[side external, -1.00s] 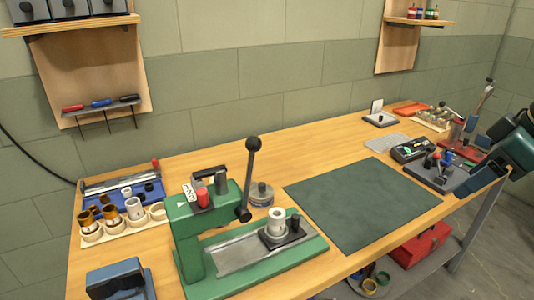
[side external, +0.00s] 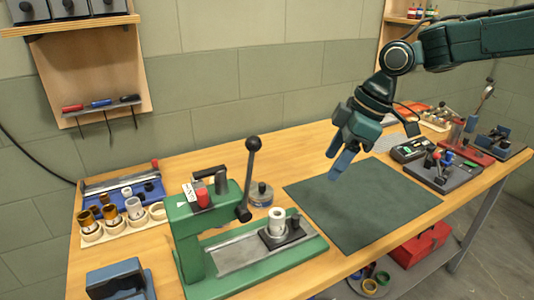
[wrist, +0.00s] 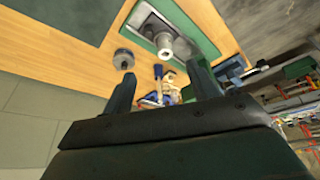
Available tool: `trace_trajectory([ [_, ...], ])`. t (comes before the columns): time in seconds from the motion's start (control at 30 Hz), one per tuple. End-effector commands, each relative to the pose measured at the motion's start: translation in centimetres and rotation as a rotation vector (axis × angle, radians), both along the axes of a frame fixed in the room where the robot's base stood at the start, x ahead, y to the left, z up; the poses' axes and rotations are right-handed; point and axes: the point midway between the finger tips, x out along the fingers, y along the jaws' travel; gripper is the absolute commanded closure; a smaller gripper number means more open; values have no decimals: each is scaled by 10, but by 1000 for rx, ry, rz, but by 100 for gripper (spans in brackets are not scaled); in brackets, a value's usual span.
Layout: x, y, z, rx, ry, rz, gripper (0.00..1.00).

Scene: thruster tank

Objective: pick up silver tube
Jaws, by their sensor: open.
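A silver tube (side external: 134,208) stands upright in a pale rack at the left of the bench, beside several amber-brown tubes (side external: 110,212). A pale grey-white tube (side external: 277,220) stands on the slide of the green press; it also shows in the wrist view (wrist: 165,45). My gripper (side external: 342,164) hangs above the dark green mat, pointing down, well right of the rack. In the wrist view its two fingers (wrist: 163,85) are spread with nothing held between them. The rack area shows small between the fingers, where I cannot pick out the silver tube.
The green press (side external: 190,232) with its upright black-knobbed lever (side external: 249,170) stands between my gripper and the rack. A round metal piece (side external: 261,194) sits behind the press. The mat (side external: 365,210) is bare. Devices (side external: 440,170) crowd the bench's right end.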

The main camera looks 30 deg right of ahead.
Motion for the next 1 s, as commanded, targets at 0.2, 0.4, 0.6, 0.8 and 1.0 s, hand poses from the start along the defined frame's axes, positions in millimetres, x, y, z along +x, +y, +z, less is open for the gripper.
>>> trace_trajectory([
  [0.2, 33, 29, -32, 11, 12, 148, 41],
  [0.4, 47, 43, -48, 20, 13, 225, 41],
  [0.6, 50, 47, -51, 22, 12, 241, 41],
  [0.8, 50, 48, -56, 21, 15, 241, 41],
  [1.0, 52, 56, -76, 22, 16, 242, 41],
])
